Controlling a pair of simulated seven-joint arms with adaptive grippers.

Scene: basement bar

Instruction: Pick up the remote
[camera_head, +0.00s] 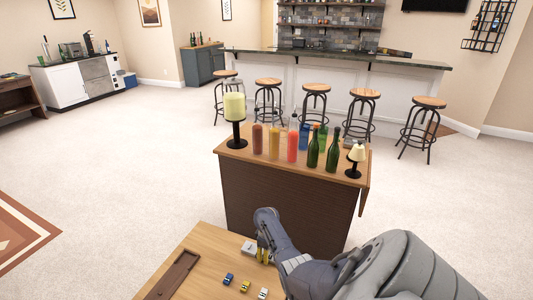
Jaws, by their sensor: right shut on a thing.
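My right arm comes in from the lower right, and its gripper (263,254) is low over the wooden table (210,242) at the bottom. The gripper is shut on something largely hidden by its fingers. A small pale grey thing (249,248) shows at the left side of the fingers; I take it to be the remote, but it is too small to be sure. I cannot tell whether it touches the tabletop. My left gripper is not in view.
A brown tray (172,275) lies at the table's left. Small blue (228,279), yellow (245,287) and white (263,293) toy cars lie near the gripper. Behind stands a brown cabinet (280,205) with bottles, a candle (235,106) and a small lamp (356,153).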

